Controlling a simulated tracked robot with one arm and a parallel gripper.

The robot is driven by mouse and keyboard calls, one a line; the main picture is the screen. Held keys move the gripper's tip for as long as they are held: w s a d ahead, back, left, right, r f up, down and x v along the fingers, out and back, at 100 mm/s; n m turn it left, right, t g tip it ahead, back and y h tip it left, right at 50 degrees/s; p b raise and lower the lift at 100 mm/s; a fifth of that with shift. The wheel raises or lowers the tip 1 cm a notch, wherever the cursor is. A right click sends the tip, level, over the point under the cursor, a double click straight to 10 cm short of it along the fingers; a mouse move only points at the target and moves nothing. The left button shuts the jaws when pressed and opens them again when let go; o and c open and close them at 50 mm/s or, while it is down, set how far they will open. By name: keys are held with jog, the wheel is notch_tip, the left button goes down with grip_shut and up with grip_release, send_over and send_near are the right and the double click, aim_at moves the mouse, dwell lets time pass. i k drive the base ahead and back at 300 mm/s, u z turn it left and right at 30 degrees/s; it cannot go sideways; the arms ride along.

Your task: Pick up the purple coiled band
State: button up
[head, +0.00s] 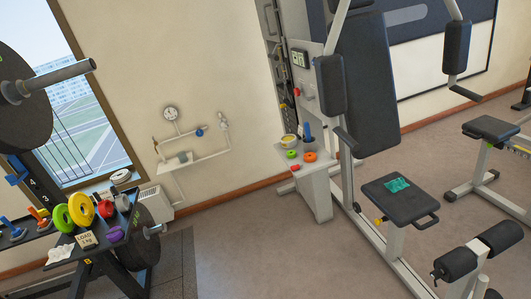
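A small purple rounded thing (115,234), likely the purple coiled band, lies on the black shelf at the lower left. It sits right of the small "LOAD END" sign (86,240) and just below a grey-and-red item. It is too small to make out any coils. My gripper does not show in this view.
The black shelf (66,258) also carries a yellow-green disc (62,218), a yellow ring (81,209), a red item (106,208) and a white cloth (60,254). A barbell plate (20,105) hangs at upper left. A white cabinet (316,195) and exercise machine stand right. Middle floor is clear.

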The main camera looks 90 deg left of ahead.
aim_at(115, 233)
jog(key=u, duration=1)
jog(key=i, duration=0.15)
jog(key=u, duration=3.35)
jog(key=i, duration=1.05)
jog(key=z, duration=0.2)
jog(key=k, duration=0.9)
jog(key=u, duration=0.3)
jog(key=i, duration=0.35)
jog(key=z, duration=0.15)
